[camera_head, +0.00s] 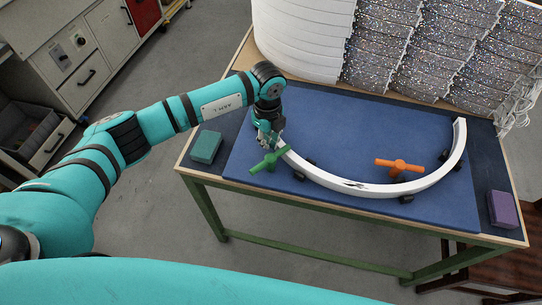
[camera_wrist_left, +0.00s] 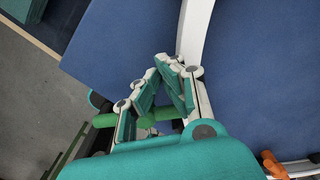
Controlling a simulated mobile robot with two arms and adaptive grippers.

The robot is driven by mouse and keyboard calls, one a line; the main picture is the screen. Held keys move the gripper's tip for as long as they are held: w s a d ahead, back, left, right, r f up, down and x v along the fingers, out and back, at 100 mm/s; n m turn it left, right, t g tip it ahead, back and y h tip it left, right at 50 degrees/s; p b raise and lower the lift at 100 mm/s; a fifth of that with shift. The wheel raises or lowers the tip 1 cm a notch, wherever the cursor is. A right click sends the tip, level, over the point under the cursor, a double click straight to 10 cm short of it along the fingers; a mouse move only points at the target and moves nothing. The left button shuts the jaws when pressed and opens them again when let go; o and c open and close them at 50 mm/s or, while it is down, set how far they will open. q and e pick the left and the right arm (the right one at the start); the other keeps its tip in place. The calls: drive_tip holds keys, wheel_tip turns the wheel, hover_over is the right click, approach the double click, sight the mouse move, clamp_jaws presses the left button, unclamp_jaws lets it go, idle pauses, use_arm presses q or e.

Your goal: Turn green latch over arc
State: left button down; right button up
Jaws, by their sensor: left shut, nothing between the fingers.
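The white curved arc (camera_head: 345,184) lies on the blue mat and bows toward the table's front edge. The green latch (camera_head: 269,162) is a T-shaped handle at the arc's left end. My left gripper (camera_head: 268,140) is shut and empty, just above and beside the green latch. In the left wrist view my left gripper (camera_wrist_left: 165,62) has its fingertips together, and the green latch (camera_wrist_left: 150,121) shows partly behind the fingers. I cannot tell whether they touch. My right gripper is not in view.
The blue mat (camera_head: 330,115) covers most of the table. A teal block (camera_head: 205,147) lies at the left edge and a purple block (camera_head: 502,209) at the right. Stacked white and glittering arcs (camera_head: 385,45) stand at the back. The mat's middle is clear.

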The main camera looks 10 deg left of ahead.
use_arm(q)
wheel_tip(320, 180, up, 8)
drive_tip(key=p, duration=0.5)
drive_tip(key=shift+p, duration=0.4)
idle(0.4)
